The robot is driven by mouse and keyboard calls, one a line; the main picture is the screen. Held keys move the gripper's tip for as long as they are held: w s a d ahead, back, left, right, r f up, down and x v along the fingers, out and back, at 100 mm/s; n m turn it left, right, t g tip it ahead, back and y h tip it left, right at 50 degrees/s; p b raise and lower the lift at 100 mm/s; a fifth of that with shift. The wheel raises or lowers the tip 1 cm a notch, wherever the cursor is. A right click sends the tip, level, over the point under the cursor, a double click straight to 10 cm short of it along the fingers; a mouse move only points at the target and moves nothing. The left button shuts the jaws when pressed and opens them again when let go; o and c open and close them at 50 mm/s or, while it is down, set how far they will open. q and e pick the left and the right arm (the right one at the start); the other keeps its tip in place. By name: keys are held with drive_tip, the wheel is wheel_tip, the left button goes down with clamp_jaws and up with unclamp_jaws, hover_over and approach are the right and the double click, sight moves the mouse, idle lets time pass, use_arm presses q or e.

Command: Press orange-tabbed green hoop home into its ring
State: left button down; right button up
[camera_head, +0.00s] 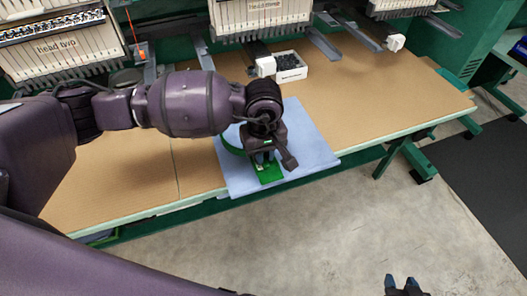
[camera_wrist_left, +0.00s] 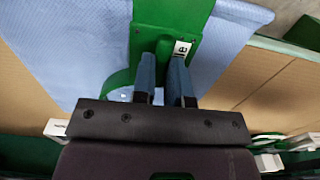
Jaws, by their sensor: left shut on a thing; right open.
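A green hoop (camera_head: 232,140) lies on a blue cloth (camera_head: 305,125) on the table, partly hidden behind my left gripper. A flat green bracket (camera_head: 269,178) extends from under the gripper toward the table's front edge. My left gripper (camera_head: 266,157) is shut on a green part of the hoop. In the left wrist view, its two blue-grey fingers (camera_wrist_left: 163,82) stand close together at the green bracket (camera_wrist_left: 172,14), beside a white label. No orange tab shows, and I cannot tell hoop from ring. My right gripper (camera_head: 403,284) is open and empty, low over the floor.
The brown worktable (camera_head: 400,100) has free room to the right. A white box of dark pieces (camera_head: 290,66) stands behind the cloth. Embroidery machine heads (camera_head: 262,18) line the back. Grey concrete floor lies in front.

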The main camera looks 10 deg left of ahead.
use_arm(q)
drive_tip(key=shift+f, duration=0.1)
idle(0.4)
idle(0.3)
drive_tip(key=shift+f+b, duration=0.35)
drive_tip(key=shift+b, duration=0.05)
drive_tip(key=shift+f, duration=0.2)
drive_tip(key=shift+f, duration=0.2)
drive_tip(key=shift+b, duration=0.3)
idle(0.5)
idle(0.9)
drive_tip(key=shift+f, duration=0.2)
